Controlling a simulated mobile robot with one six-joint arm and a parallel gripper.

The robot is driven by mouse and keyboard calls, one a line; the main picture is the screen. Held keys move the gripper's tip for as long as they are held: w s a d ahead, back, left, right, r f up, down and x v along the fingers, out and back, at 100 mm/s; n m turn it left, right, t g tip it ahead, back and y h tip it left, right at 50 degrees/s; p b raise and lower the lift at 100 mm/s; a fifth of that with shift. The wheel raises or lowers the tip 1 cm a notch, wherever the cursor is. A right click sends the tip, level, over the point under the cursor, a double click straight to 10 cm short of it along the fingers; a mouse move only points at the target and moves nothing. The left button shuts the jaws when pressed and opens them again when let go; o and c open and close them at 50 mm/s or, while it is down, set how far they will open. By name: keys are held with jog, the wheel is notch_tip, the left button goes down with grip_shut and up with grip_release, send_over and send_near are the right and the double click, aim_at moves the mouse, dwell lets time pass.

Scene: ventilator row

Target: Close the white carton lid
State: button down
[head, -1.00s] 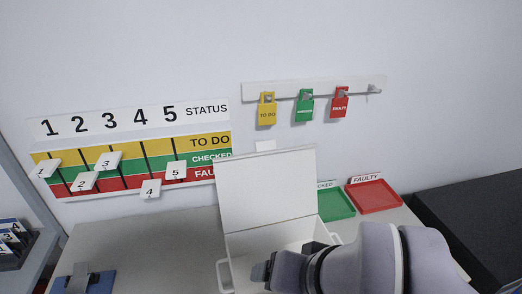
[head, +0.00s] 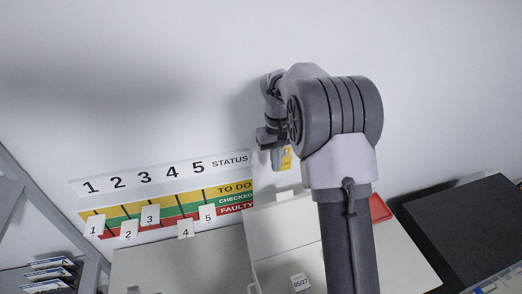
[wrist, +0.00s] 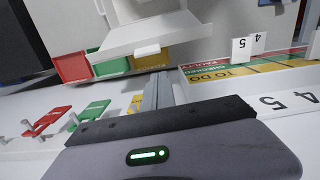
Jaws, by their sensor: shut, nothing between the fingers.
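The white carton lid (head: 280,228) stands open and raised at the back of the white carton (head: 252,278) in the head view. In the wrist view the lid (wrist: 140,36) shows at upper middle as a pale panel with a small white tab on its edge. My gripper (head: 266,138) is well above the lid, near the wall by the yellow tag, and apart from the lid. In the wrist view its fingers (wrist: 157,92) are together and empty. My arm hides the right part of the lid and carton.
A yellow tag (head: 286,158) hangs beside my gripper. Green (wrist: 88,113) and red (wrist: 47,121) tags hang on the wall rail. A status board (head: 170,205) is left of the lid. A red tray (head: 380,208) and a dark surface (head: 465,230) lie right. The counter left of the carton is clear.

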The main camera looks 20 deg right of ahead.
notch_tip(320, 180, down, 10)
jog(key=s, duration=0.1)
jog(key=shift+d+b, duration=0.15)
jog(key=shift+b, duration=0.15)
jog(key=shift+b, duration=0.35)
